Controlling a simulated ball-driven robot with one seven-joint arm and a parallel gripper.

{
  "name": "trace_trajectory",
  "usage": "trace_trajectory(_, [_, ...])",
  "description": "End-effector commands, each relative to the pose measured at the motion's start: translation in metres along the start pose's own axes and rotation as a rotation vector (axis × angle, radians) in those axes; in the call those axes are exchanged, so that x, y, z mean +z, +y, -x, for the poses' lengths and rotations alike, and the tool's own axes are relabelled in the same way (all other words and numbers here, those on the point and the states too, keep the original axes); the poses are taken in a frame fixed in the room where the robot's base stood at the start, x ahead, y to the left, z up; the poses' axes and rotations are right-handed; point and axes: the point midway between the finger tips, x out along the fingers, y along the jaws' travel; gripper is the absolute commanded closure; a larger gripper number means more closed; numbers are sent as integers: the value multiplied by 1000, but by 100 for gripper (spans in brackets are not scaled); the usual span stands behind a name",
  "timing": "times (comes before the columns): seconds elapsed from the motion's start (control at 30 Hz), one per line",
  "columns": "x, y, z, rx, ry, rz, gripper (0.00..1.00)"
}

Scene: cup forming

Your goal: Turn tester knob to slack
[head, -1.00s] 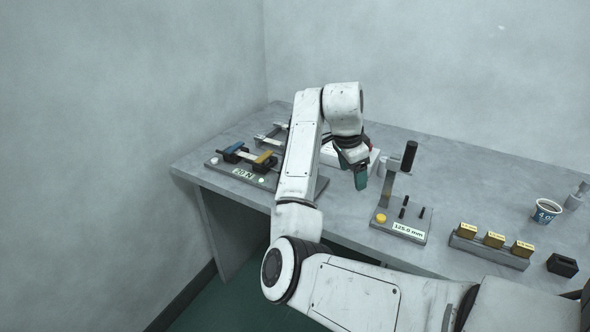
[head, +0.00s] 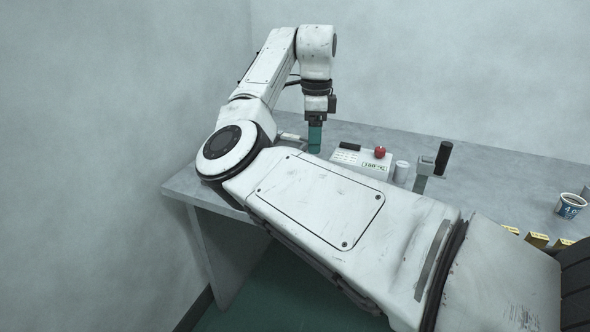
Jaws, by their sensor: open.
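My gripper (head: 315,138) points down with its teal fingers over the back left of the table. From this side the fingers overlap, but the gripper is open with nothing seen in it. The force tester board, labelled 20 N in the earlier view, is almost wholly hidden behind my arm. Only a small grey metal part (head: 291,136) shows just left of the fingers. I cannot see the tester's knob or how it is set, nor whether the fingers touch anything.
A white box (head: 358,165) with a red knob (head: 380,152) stands right of my gripper. A grey stand with a black handle (head: 443,157), a printed cup (head: 570,205) and yellow-topped blocks (head: 537,240) are further right. The table (head: 500,180) is clear behind them.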

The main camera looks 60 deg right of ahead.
Motion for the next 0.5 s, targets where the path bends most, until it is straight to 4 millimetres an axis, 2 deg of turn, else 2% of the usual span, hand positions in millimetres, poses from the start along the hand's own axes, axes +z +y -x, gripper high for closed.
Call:
trace_trajectory(0.17, [0,0,-10,4,-2,-4,27])
trace_trajectory(0.5, [0,1,-68,4,-2,-3,27])
